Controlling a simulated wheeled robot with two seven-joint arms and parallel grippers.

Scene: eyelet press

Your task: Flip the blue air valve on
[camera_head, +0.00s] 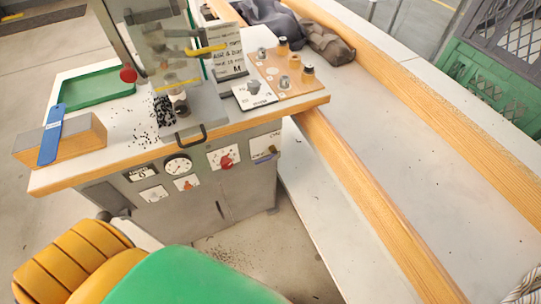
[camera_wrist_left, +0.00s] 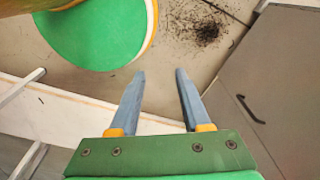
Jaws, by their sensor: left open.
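The grey cabinet front (camera_head: 235,190) under the bench carries several small control plates. The plate at its upper right (camera_head: 265,147) has a small lever with a dark, bluish part and a yellow mark; it looks like the air valve, but it is too small to tell its position. My left gripper (camera_wrist_left: 161,75) shows only in the left wrist view. Its two blue fingers are apart with nothing between them, over the floor and a white surface. The valve is not visible in that view. My right gripper is not in view.
A gauge (camera_head: 178,165) and a red knob (camera_head: 226,160) sit on the panel. The press (camera_head: 160,55), a green tray (camera_head: 95,88) and a blue strip on a wooden block (camera_head: 50,140) stand above. The wrist view shows a grey door with a black handle (camera_wrist_left: 250,110).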

